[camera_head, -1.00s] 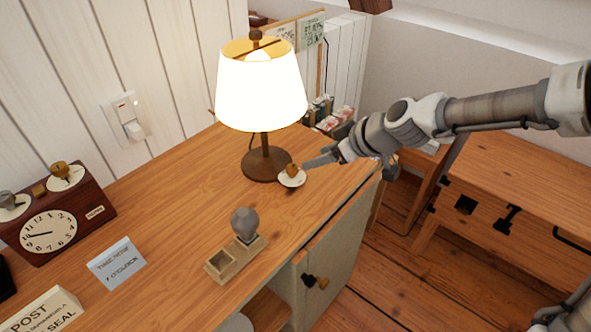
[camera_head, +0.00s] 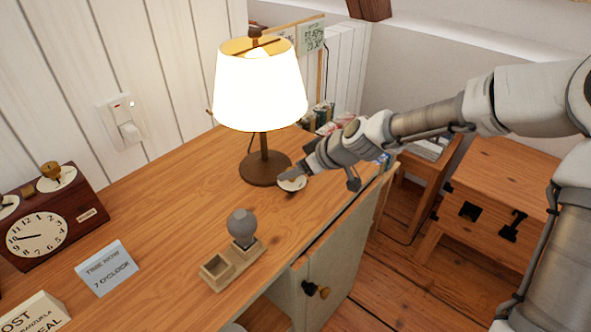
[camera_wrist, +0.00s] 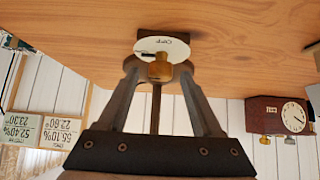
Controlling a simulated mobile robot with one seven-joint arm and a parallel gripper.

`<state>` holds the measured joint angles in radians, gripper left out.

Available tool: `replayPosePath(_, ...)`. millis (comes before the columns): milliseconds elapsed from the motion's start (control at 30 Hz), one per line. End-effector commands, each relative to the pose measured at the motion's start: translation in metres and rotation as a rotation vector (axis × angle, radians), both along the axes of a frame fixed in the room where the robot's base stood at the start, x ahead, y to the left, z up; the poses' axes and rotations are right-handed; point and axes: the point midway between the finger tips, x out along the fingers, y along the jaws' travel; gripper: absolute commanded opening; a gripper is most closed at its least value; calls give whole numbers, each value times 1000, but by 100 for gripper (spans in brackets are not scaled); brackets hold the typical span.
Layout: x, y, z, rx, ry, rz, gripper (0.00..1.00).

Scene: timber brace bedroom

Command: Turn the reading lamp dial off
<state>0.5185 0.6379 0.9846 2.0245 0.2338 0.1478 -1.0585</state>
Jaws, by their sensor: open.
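The reading lamp (camera_head: 262,95) stands lit on the desk, with a cream shade and a dark brown round base. Its dial plate (camera_head: 292,184) is a small white disc in front of the base. In the wrist view, which is upside down, the dial plate (camera_wrist: 172,46) shows the word OFF and a black mark. A brass knob (camera_wrist: 160,71) stands on the plate. My gripper (camera_wrist: 159,66) is open, with one finger on each side of the knob; I cannot tell whether they touch it. In the head view my gripper (camera_head: 290,174) covers the knob.
A stamp-like grey knob in a wooden holder (camera_head: 238,258) stands near the desk's front edge. A clock box (camera_head: 40,235), a card (camera_head: 107,268) and a sign (camera_head: 35,312) are at left. A wall switch (camera_head: 125,120) is behind. The desk middle is clear.

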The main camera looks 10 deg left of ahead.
Motion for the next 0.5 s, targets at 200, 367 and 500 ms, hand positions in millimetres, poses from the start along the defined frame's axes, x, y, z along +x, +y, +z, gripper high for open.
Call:
replayPosePath(200,0,0,0,0,0,0,66)
replayPosePath(367,0,0,0,0,0,0,41)
replayPosePath(500,0,0,0,0,0,0,16)
